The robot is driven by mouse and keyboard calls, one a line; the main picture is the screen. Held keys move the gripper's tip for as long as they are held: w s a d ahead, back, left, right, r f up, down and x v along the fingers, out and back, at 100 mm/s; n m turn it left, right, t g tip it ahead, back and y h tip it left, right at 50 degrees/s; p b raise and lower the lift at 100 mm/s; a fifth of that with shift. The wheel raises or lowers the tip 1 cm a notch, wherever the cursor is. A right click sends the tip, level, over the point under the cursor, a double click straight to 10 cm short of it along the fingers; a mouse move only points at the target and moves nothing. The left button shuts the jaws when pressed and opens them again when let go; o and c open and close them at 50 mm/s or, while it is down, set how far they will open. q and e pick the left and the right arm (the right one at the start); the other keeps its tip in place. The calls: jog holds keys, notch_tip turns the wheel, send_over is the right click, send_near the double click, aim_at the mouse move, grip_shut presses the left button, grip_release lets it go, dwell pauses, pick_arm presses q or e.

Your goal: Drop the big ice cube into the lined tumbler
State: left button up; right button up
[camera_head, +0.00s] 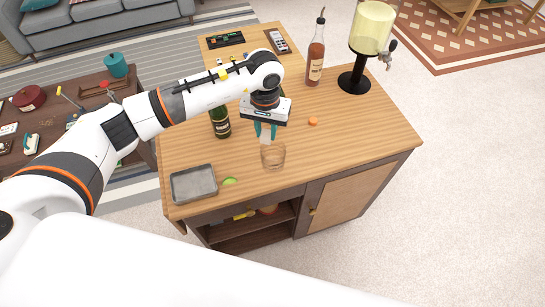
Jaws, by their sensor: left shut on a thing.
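The lined tumbler (273,157) stands upright on the wooden bar top, near its front edge. My left gripper (266,133) points down just above the tumbler, its teal fingers shut on a pale, whitish block, the big ice cube (265,140). The cube is small in the view and sits at or just above the tumbler's rim; I cannot tell whether its lower part is inside. My right gripper is not in view.
A grey metal tray (194,184) and a green lime piece (230,181) lie left of the tumbler. A dark green bottle (221,123) stands behind left. An orange piece (313,121), an amber bottle (315,57) and a drink dispenser (370,30) are to the right. The front right top is clear.

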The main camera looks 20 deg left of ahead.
pick_arm(q)
jog(key=o, duration=1)
notch_tip(320, 180, up, 12)
jog(key=b, duration=0.3)
